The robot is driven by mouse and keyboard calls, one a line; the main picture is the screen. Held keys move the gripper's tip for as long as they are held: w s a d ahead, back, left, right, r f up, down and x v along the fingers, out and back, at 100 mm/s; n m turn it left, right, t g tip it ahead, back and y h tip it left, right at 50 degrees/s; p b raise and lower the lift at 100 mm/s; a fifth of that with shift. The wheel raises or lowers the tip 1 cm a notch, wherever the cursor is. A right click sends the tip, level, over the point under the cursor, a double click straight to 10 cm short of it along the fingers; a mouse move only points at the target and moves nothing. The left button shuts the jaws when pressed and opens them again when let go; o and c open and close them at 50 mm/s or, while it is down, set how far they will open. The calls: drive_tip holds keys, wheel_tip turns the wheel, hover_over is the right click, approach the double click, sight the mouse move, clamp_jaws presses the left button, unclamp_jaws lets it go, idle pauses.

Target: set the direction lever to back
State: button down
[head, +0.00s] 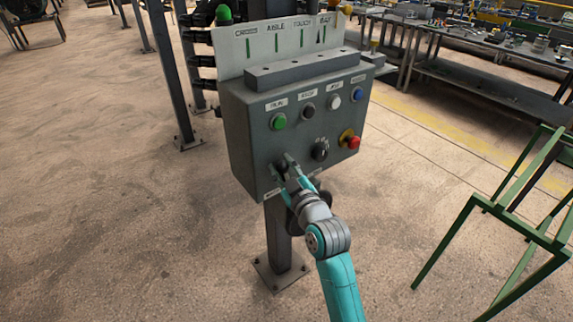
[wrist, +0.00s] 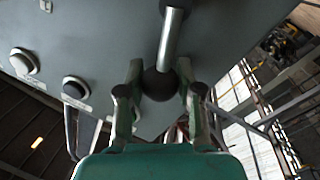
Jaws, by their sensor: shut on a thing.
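The direction lever shows in the wrist view as a bright metal rod (wrist: 171,42) ending in a dark ball knob (wrist: 160,85). My gripper (wrist: 160,70) has one finger on each side of the knob and is shut on it. In the head view my gripper (head: 286,168) is at the lower left of the grey control box (head: 243,138), and it hides most of the lever. I cannot read the lever's position marks.
The box also carries a green button (head: 279,121), a black one (head: 308,112), a white one (head: 334,102), a blue one (head: 357,95), a dark rotary switch (head: 320,150) and a red emergency stop (head: 354,143). A green frame (head: 470,208) stands at right.

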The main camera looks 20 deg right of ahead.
drive_tip(key=shift+s+a+f+n+t+y, duration=0.2)
drive_tip(key=shift+a+n, duration=0.25)
drive_tip(key=shift+n, duration=0.5)
drive_tip(key=shift+s+a+f+n+t+y, duration=0.1)
drive_tip(key=shift+a+f+n+t+y, duration=0.25)
drive_tip(key=shift+n, duration=0.6)
drive_tip(key=shift+a+g, duration=0.1)
drive_tip(key=shift+g, duration=0.15)
drive_tip(key=c, duration=0.7)
unclamp_jaws()
drive_tip(key=shift+r, duration=0.1)
drive_tip(key=shift+c, duration=0.2)
drive_tip(key=v, duration=1.2)
